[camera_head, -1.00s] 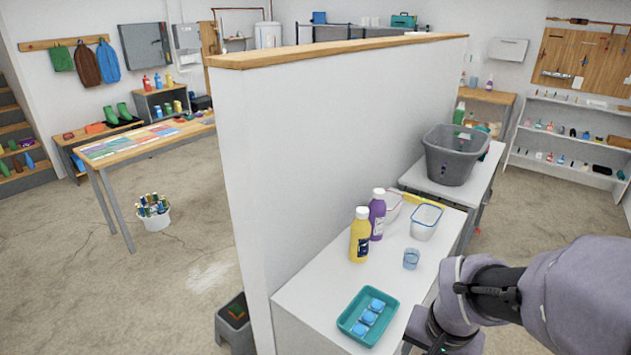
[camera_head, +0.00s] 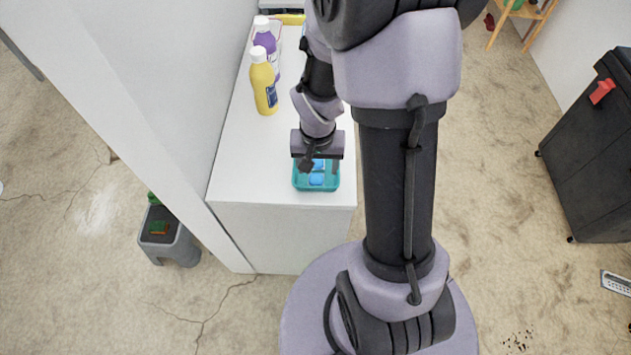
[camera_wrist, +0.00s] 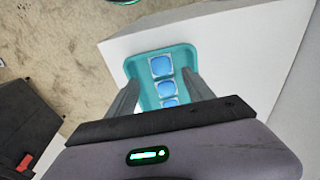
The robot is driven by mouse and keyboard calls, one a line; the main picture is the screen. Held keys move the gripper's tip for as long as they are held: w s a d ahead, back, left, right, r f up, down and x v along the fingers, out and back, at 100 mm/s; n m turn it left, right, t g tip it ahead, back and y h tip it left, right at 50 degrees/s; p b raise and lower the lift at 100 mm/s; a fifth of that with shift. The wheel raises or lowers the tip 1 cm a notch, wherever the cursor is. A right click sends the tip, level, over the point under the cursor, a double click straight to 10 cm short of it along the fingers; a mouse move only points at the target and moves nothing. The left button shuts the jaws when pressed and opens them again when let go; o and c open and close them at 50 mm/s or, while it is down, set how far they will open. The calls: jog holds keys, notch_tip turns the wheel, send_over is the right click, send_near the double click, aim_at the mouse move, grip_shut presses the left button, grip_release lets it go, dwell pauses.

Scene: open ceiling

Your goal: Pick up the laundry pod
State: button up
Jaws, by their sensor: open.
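Several blue laundry pods lie in a row in a teal tray (camera_head: 298,187) at the near end of the white counter. In the head view two pods show, the nearest pod (camera_head: 316,180) clearly and another partly under my gripper (camera_head: 320,168). In the wrist view the row runs between my open fingers, with an end pod (camera_wrist: 160,66), a middle pod (camera_wrist: 165,88) and a third partly hidden by the gripper body. The fingers reach over the tray (camera_wrist: 181,55) on both sides of the row. Nothing is held.
A yellow bottle (camera_head: 263,82) and a purple bottle (camera_head: 266,42) stand farther back on the counter (camera_head: 240,150), beside a white partition wall (camera_head: 150,70). A grey step stool (camera_head: 172,240) is on the floor at left. A black cabinet (camera_head: 597,150) stands at right.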

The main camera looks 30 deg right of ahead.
aim_at(316, 182)
notch_tip(316, 182, down, 5)
jog(key=b, duration=0.2)
jog(key=shift+a+r+b, duration=0.15)
jog(key=shift+b, duration=0.25)
jog(key=shift+w+f, duration=0.15)
jog(key=shift+f, duration=0.25)
jog(key=shift+r, duration=0.2)
grip_shut()
jog(key=shift+r, duration=0.1)
